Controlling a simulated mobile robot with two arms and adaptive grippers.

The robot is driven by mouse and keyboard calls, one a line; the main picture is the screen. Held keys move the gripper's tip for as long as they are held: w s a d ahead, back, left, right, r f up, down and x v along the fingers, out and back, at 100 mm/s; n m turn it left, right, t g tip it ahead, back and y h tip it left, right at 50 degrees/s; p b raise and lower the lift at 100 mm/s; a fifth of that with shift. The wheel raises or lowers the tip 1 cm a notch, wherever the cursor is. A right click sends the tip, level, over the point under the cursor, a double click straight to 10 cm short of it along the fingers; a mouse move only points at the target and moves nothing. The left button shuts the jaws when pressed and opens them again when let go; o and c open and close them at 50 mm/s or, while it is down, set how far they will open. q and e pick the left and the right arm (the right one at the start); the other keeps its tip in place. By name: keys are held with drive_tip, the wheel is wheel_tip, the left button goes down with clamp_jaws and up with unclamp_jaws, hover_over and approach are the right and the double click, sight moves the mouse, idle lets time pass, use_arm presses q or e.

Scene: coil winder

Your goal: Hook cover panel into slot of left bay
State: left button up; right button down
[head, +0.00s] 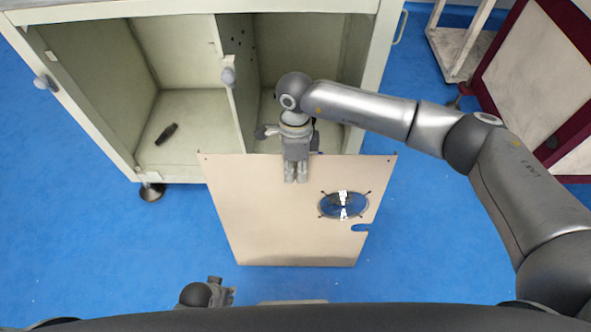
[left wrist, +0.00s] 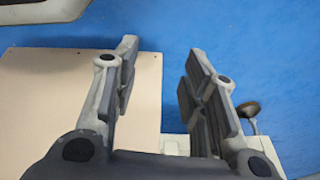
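The cover panel (head: 270,220) is a flat beige sheet with a round blue-looking opening and a notch in its right edge. It stands in front of the cabinet's lower edge in the head view. My right gripper (head: 296,180) is at its top edge, fingers close together, and appears to be holding it; the grip itself is partly hidden. The left bay (head: 185,110) is open; its slot cannot be made out. My left gripper (head: 226,291) is low, left of the panel's bottom edge. In the left wrist view its fingers (left wrist: 158,58) are apart and empty, near the panel's edge (left wrist: 45,105).
The cabinet (head: 100,110) has a divider between its bays and a foot (head: 151,192) at its front left. A dark object (head: 166,134) lies in the left bay. A trolley (head: 455,50) and a maroon-framed panel (head: 540,70) stand at right. The blue floor at left is clear.

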use_arm(q)
drive_tip(key=shift+f, duration=0.2)
use_arm(e)
drive_tip(key=shift+r, duration=0.25)
drive_tip(key=shift+s+a+r+p, duration=0.1)
drive_tip(key=shift+s+r+p, duration=0.2)
drive_tip(key=shift+p, duration=0.15)
use_arm(q)
drive_tip(key=shift+s+a+f, duration=0.1)
drive_tip(key=shift+s+f, duration=1.25)
drive_tip(key=shift+f, duration=0.1)
use_arm(e)
drive_tip(key=shift+s+r, duration=0.15)
drive_tip(key=shift+r, duration=0.05)
use_arm(q)
drive_tip(key=shift+s+f, duration=0.1)
drive_tip(key=shift+f, duration=0.1)
use_arm(e)
drive_tip(key=shift+r, duration=0.1)
